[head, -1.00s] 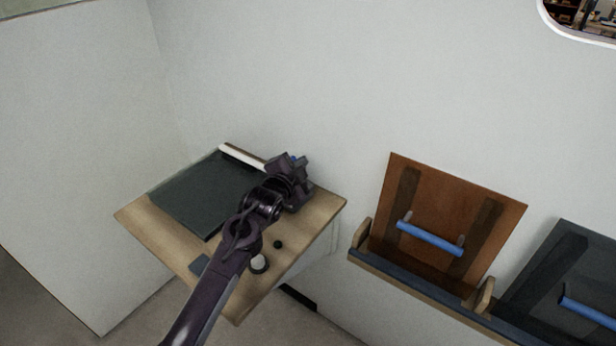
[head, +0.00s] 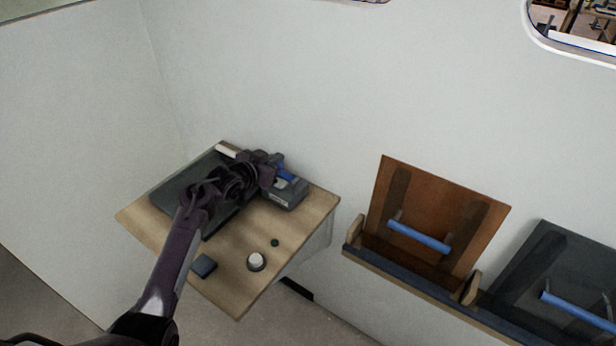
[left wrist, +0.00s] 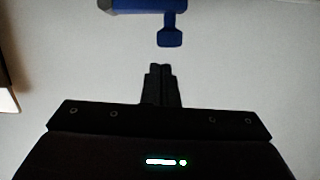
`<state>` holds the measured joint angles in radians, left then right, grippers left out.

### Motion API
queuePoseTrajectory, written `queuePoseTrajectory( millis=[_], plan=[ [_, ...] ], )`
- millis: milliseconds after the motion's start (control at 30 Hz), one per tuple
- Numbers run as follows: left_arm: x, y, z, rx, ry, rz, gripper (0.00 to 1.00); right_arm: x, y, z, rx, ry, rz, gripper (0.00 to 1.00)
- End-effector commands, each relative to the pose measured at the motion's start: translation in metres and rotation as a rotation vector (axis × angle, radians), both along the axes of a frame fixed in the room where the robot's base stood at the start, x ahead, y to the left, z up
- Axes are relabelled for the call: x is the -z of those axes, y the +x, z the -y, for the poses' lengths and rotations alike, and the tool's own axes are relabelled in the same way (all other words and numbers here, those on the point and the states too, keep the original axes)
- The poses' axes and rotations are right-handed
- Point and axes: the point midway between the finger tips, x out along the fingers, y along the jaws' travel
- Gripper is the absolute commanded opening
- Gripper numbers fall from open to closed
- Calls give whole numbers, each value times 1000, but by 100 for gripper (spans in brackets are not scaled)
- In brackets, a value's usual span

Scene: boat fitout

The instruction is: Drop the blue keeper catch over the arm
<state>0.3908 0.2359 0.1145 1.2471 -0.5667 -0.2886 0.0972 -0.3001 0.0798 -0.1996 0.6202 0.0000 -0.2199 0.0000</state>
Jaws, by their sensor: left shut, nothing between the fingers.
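The blue keeper catch (head: 284,174) shows beside my left gripper, at a grey box-like unit (head: 288,195) near the back right of a wooden shelf. In the left wrist view a blue bar with a stem and square tab (left wrist: 170,38), likely the catch, is ahead of the fingertips. A small gap shows between the tab and the fingers. My left gripper (head: 272,163) is shut and empty; its closed fingers also show in the left wrist view (left wrist: 160,80). A white rod (head: 226,151) lies at the back, partly hidden by my gripper. My right gripper is not in view.
A dark panel (head: 185,190) covers the shelf's left part. A white-topped knob (head: 256,261), a small dark dot (head: 275,243) and a dark block (head: 204,265) are nearer its front. A brown board (head: 430,205) with a blue handle stands in a rack to the right.

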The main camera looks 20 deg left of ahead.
Motion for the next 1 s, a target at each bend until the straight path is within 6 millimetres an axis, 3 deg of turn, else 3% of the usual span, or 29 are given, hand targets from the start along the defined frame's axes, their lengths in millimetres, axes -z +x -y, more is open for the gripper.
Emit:
queuePoseTrajectory(
  millis=[233,433,500,800,1000],
  plan=[
    [-10,1,0,0,3,1,0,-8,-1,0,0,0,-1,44],
    [-50,9,0,-1,1,1,0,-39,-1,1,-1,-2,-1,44],
    [-39,-5,-5,-2,3,-1,0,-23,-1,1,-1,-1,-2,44],
    [-56,-56,-25,-2,3,-1,0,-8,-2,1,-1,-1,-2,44],
    [-64,-77,-33,-1,2,-1,0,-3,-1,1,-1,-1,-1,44]
  ],
)
